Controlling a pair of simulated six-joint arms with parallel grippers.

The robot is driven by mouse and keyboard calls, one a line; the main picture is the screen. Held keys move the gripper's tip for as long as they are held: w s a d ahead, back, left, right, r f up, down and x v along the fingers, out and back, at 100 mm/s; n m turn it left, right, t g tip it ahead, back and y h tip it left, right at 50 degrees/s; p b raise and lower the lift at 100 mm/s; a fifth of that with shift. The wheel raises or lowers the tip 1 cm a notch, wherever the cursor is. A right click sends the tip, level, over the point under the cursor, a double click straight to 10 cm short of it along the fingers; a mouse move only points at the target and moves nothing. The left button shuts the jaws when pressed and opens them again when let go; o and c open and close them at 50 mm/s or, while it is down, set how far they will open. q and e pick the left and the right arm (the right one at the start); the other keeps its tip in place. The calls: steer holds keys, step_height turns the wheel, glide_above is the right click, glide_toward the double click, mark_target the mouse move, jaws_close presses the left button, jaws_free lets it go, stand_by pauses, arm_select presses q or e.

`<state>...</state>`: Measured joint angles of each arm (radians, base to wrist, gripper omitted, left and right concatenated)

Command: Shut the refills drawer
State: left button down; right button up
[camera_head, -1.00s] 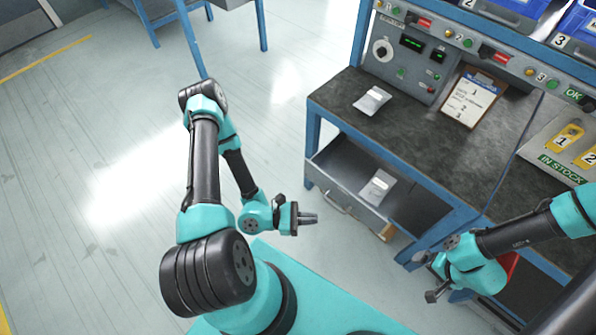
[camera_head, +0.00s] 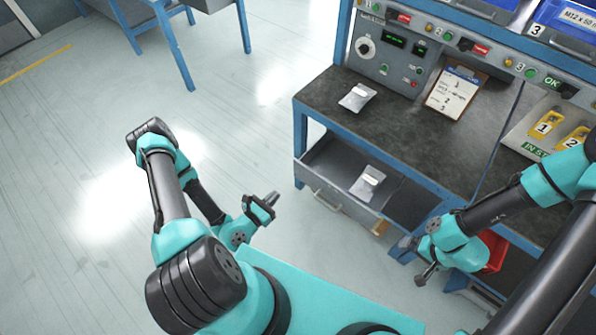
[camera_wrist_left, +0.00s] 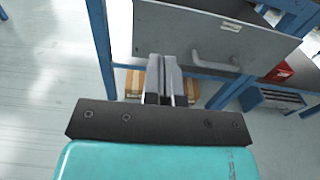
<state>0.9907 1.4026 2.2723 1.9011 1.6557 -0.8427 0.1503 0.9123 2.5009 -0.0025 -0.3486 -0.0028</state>
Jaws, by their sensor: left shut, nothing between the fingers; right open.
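The refills drawer (camera_head: 334,200) stands pulled out from under the workbench, with a silver pouch (camera_head: 369,182) lying inside it. Its grey front and bar handle also show in the left wrist view, the front panel (camera_wrist_left: 180,36) lying just beyond my fingertips. My left gripper (camera_head: 270,199) is shut and empty, out in front of the drawer to its left, with a gap between. Its closed fingers (camera_wrist_left: 166,78) point toward the drawer front. My right gripper (camera_head: 425,275) is open at the lower right, low beside the bench, and apart from the drawer.
A second pouch (camera_head: 357,97) lies on the dark benchtop, near a control panel (camera_head: 390,55) and a clipboard (camera_head: 455,90). A red bin (camera_head: 492,250) sits under the bench behind my right gripper. Cardboard boxes (camera_wrist_left: 136,82) stand below the drawer. The floor at left is clear.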

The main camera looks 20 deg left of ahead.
mark_target(303, 167)
arm_select(q)
steer(key=x, duration=1.3)
steer(key=shift+d, duration=0.1)
steer(key=shift+w, duration=0.1)
